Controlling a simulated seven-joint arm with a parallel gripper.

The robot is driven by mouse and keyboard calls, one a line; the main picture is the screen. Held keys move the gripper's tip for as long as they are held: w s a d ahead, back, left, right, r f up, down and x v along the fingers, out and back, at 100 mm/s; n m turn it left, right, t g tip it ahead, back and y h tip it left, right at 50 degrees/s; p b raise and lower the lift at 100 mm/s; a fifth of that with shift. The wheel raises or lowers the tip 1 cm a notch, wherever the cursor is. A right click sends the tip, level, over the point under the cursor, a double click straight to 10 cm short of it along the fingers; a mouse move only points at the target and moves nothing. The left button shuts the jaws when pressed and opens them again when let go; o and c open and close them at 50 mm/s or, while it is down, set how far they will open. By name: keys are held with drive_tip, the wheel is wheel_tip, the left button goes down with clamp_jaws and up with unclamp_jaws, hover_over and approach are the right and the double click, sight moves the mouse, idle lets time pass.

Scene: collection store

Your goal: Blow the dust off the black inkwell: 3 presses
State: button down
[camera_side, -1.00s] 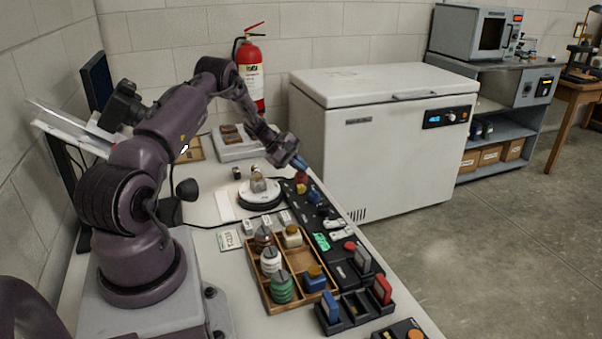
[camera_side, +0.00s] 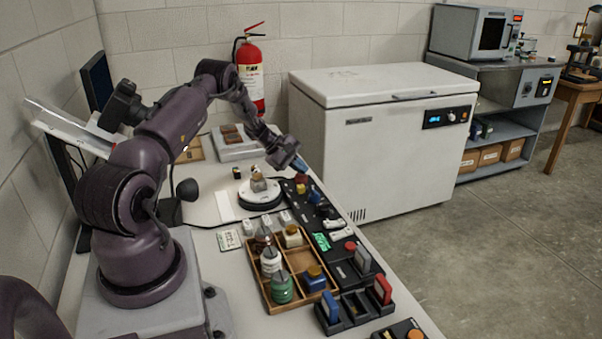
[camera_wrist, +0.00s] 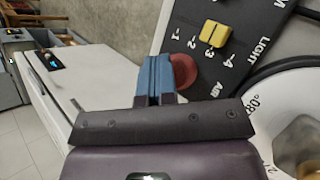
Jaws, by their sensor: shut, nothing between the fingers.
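My gripper (camera_wrist: 153,72) is shut and empty, its blue fingertips together. In the wrist view they overlap the left side of a round red button (camera_wrist: 184,71) by the AIR label. I cannot tell whether they touch it. In the side view my gripper (camera_side: 301,166) is just above the far end of the black control panel (camera_side: 322,212). A small tan and grey object (camera_side: 258,183) stands on a white round turntable (camera_side: 244,196), left of the panel. It also shows, blurred, in the wrist view (camera_wrist: 300,143). I cannot tell whether it is the black inkwell.
A yellow slider (camera_wrist: 216,38) with numbers sits beside the red button. A wooden tray (camera_side: 291,307) with several jars stands nearer the camera. A small dark object (camera_side: 237,172) is behind the turntable. A white chest freezer (camera_side: 385,150) stands to the right of the bench.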

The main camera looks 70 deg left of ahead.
drive_tip(key=shift+r, duration=1.1)
drive_tip(key=shift+r, duration=0.1)
drive_tip(key=shift+r, duration=2.45)
wheel_tip(320, 180, up, 4)
drive_tip(key=shift+f, duration=0.15)
idle(0.3)
hover_over(300, 176)
drive_tip(key=shift+f, duration=4.4)
drive_tip(key=shift+f, duration=0.1)
